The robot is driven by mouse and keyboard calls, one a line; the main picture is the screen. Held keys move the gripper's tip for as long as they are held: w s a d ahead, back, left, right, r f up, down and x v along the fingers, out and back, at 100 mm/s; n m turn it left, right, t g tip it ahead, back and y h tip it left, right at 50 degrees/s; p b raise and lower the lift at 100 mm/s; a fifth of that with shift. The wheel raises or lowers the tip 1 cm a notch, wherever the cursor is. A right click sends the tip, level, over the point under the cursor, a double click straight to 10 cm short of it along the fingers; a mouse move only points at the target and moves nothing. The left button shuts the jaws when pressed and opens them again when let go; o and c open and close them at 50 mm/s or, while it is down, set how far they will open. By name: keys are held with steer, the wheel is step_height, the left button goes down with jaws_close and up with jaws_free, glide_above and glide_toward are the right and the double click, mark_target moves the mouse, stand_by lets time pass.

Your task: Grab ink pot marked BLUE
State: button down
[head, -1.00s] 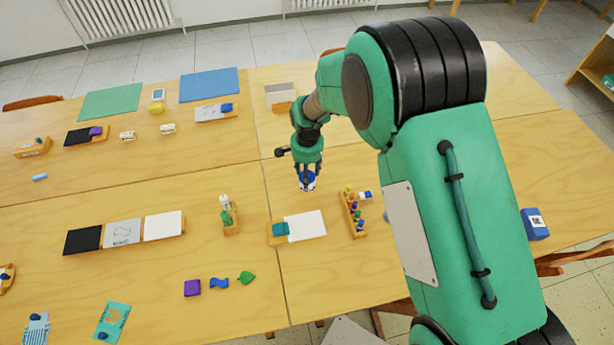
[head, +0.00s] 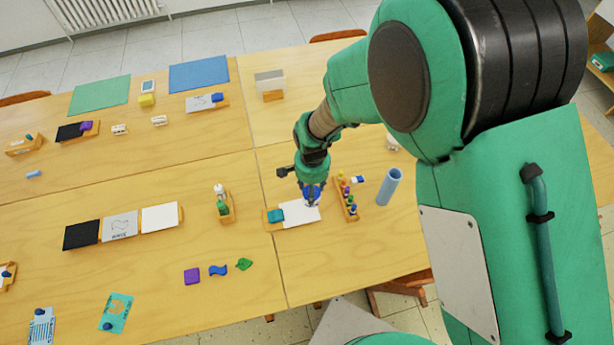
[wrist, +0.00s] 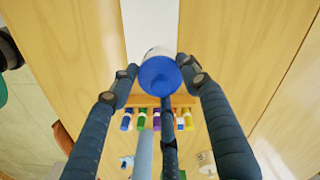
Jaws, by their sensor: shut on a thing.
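My gripper (head: 311,192) is shut on a small pot with a blue top, the ink pot (wrist: 160,76). In the wrist view the pot is between the fingertips, blue lid towards the camera, with a pale rim behind it. Its label cannot be read. In the head view the pot (head: 312,198) shows as a blue spot under the gripper, over or just above the white paper (head: 298,216). My fingers hide part of it.
A wooden rack (head: 344,197) with several coloured pieces stands just right of the gripper. A blue cylinder (head: 389,187) stands further right. A wooden holder (head: 225,206) with bottles is further left.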

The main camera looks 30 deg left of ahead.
steer(key=shift+s+d+r, duration=0.15)
steer(key=shift+s+d, duration=0.7)
steer(key=shift+d, duration=0.05)
